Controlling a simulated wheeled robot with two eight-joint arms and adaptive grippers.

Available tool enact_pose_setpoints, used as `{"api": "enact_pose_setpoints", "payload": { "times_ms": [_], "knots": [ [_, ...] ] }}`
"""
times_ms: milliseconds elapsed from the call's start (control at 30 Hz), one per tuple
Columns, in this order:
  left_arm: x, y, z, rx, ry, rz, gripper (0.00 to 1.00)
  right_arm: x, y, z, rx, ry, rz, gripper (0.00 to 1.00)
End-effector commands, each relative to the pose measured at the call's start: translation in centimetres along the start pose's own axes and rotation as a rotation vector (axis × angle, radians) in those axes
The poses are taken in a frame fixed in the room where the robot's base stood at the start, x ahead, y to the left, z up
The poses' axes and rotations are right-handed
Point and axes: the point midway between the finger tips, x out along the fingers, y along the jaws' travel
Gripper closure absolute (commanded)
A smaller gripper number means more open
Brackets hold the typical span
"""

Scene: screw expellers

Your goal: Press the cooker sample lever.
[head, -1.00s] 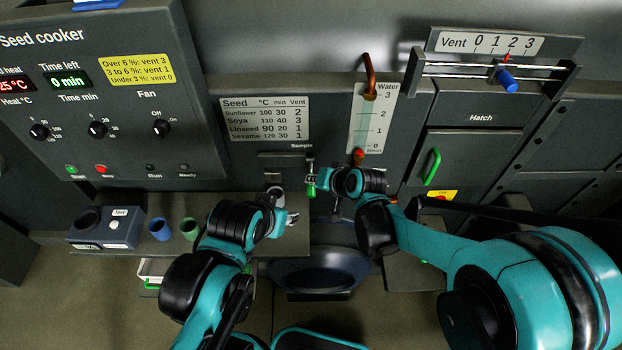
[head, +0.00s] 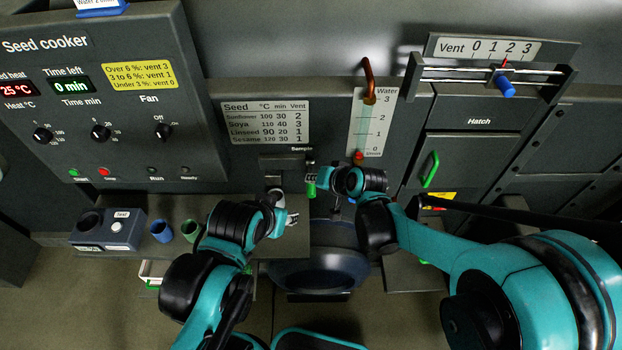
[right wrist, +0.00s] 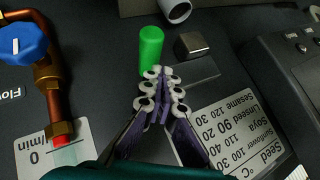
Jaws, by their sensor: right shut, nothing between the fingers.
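The sample lever's green handle (head: 311,189) hangs below the "Sample" label on the cooker front. In the right wrist view it is a green cylinder (right wrist: 151,48), just beyond my fingertips. My right gripper (head: 313,179) is shut and empty, with its tips right at the handle; it also shows in the right wrist view (right wrist: 160,82). I cannot tell whether they touch. A grey spout (right wrist: 176,9) is beside the handle. My left gripper (head: 288,216) is below and left of the lever; its finger state is unclear.
A seed table label (head: 265,122) and a water gauge (head: 371,122) flank the lever area. A blue cup (head: 161,231) and a green cup (head: 190,230) stand on the shelf at left. A dark round bowl (head: 318,270) is below.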

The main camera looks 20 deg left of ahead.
Motion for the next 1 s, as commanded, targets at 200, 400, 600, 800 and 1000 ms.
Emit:
{"api": "enact_pose_setpoints", "payload": {
  "times_ms": [200,400,600,800,1000],
  "knots": [
    [-1.0,0.0,-0.7,0.000,0.000,0.000,0.60,-1.1,-0.8,-0.8,0.000,0.000,0.000,1.00],
    [-1.4,0.0,-1.0,0.000,0.000,0.000,0.60,-1.6,-1.1,-1.1,0.000,0.000,0.000,1.00],
    [-1.3,0.0,-0.9,0.000,0.000,0.000,0.60,-1.5,-1.1,-1.1,0.000,0.000,0.000,1.00],
    [-1.6,0.0,-1.2,0.000,0.000,0.000,0.60,-1.9,-1.4,-1.4,0.000,0.000,0.000,1.00],
    [-2.9,0.0,-2.1,0.000,0.000,0.000,0.60,-3.3,-2.4,-2.4,0.000,0.000,0.000,1.00]
  ]
}}
